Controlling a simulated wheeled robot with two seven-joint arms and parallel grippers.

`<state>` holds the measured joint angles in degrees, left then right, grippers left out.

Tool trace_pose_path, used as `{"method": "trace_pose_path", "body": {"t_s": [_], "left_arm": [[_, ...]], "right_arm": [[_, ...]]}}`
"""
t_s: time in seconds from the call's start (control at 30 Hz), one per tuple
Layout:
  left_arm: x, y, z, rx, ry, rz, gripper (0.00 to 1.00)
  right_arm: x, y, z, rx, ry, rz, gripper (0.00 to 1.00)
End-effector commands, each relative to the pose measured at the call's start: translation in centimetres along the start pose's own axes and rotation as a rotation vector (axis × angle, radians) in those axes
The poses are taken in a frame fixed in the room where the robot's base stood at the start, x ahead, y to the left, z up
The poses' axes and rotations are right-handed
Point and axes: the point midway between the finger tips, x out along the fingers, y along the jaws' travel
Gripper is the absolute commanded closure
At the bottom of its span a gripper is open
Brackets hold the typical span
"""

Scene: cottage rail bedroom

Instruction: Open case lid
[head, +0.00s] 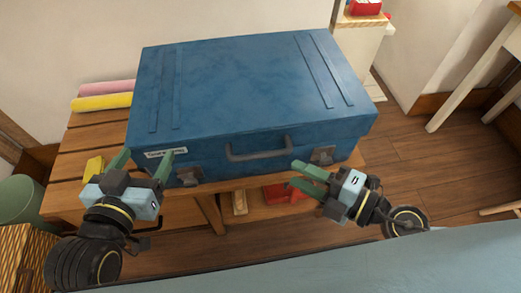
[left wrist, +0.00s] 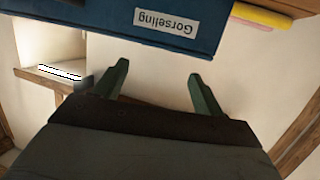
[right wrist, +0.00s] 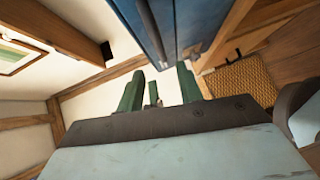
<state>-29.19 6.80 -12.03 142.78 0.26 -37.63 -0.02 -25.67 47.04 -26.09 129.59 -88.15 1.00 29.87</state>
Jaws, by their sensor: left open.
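The blue case (head: 245,85) lies flat on a slatted wooden bench with its lid shut. Its front has a dark handle (head: 258,152), a left latch (head: 189,176), a right latch (head: 322,156) and a white name label (head: 165,153). I cannot tell whether the latches are fastened. My left gripper (head: 142,160) is open and empty at the front left corner, near the label and left of the left latch. The label also shows in the left wrist view (left wrist: 163,21). My right gripper (head: 296,174) has its fingers apart, just in front of and below the right latch.
The wooden bench (head: 85,165) sticks out left of the case, with pink (head: 108,87) and yellow (head: 102,102) rolls on it. A red item (head: 288,192) sits under the bench. A green bin (head: 20,202) stands at the left.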

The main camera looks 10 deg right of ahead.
Motion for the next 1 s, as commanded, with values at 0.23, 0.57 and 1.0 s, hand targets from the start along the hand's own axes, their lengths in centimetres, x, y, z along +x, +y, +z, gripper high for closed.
{"method": "trace_pose_path", "body": {"t_s": [0.23, 0.57, 1.0], "left_arm": [[-1.2, -0.9, 4.0, 0.001, -0.253, -0.023, 0.3], [-4.5, -1.9, 9.0, -0.006, -0.587, -0.052, 0.3], [-9.5, -2.8, 12.9, -0.021, -0.921, -0.079, 0.3]], "right_arm": [[1.5, 0.2, 0.1, 0.002, -0.003, 0.003, 0.64], [3.9, 0.2, 0.0, 0.002, -0.002, 0.003, 0.64], [9.4, 0.1, 0.0, 0.003, -0.002, 0.004, 0.64]]}}
